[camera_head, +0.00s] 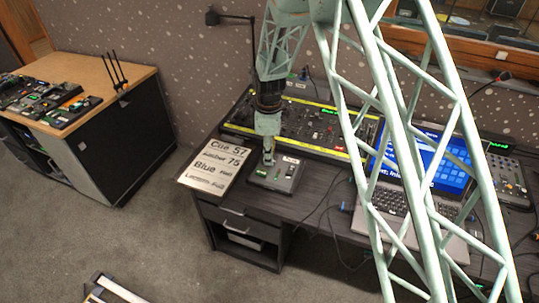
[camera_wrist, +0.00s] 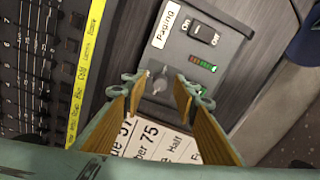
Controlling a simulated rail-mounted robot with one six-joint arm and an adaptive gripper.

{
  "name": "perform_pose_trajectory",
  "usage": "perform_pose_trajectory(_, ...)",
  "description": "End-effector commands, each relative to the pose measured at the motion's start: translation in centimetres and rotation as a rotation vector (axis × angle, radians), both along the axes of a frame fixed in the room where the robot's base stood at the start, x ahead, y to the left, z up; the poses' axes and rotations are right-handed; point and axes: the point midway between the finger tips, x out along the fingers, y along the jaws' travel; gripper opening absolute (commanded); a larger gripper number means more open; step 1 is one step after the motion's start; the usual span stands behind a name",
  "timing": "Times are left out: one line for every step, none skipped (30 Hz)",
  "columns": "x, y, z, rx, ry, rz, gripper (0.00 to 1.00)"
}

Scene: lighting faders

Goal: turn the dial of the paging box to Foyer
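The paging box (camera_head: 287,176) is a small dark box on the desk, to the right of the cue sheet. The wrist view shows its grey top with a white "Paging" label (camera_wrist: 166,24), an On/Off rocker switch (camera_wrist: 204,33) and a row of red and green lights (camera_wrist: 203,63). A small grey dial (camera_wrist: 158,84) sits near the box's lower part in that view. My gripper (camera_head: 268,160) points down over the box. In the wrist view its two fingers (camera_wrist: 162,82) are apart, one on each side of the dial. I cannot tell whether they touch it. The dial's position names are not readable.
A cue sheet (camera_head: 215,165) lies left of the box. A yellow-edged fader console (camera_head: 300,118) stands behind it. A laptop (camera_head: 425,160) and a smaller mixer (camera_head: 507,172) are to the right. A thin lamp (camera_head: 232,17) rises behind. Cables cross the desk.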

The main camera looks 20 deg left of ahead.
Motion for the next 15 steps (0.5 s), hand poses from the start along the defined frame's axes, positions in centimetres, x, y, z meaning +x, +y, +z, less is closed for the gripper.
perform_pose_trajectory(0.0, 0.0, 0.0, 0.0, 0.0, 0.0, 0.27)
perform_pose_trajectory(0.0, 0.0, 0.0, 0.0, 0.0, 0.0, 0.27)
perform_pose_trajectory(0.0, 0.0, 0.0, 0.0, 0.0, 0.0, 0.23)
perform_pose_trajectory(0.0, 0.0, 0.0, 0.0, 0.0, 0.0, 0.21)
perform_pose_trajectory(-0.01, 0.0, 0.0, 0.0, 0.0, 0.0, 0.18)
perform_pose_trajectory(0.0, 0.0, 0.01, 0.0, 0.0, 0.0, 0.14)
perform_pose_trajectory(0.0, 0.0, 0.01, 0.0, 0.0, 0.0, 0.12)
perform_pose_trajectory(0.0, 0.0, 0.01, 0.0, 0.0, 0.0, 0.09)
perform_pose_trajectory(0.0, 0.0, 0.01, 0.0, 0.0, 0.0, 0.05)
perform_pose_trajectory(-0.01, 0.0, 0.01, 0.0, 0.0, 0.0, 0.03)
perform_pose_trajectory(-0.01, 0.0, 0.01, 0.0, 0.0, 0.0, 0.03)
perform_pose_trajectory(0.0, 0.0, 0.0, 0.0, 0.0, 0.0, 0.03)
perform_pose_trajectory(0.0, 0.0, 0.0, 0.0, 0.0, -0.001, 0.03)
perform_pose_trajectory(0.0, 0.0, 0.01, 0.0, 0.0, -0.001, 0.03)
perform_pose_trajectory(0.0, 0.0, 0.01, 0.0, 0.0, -0.003, 0.03)
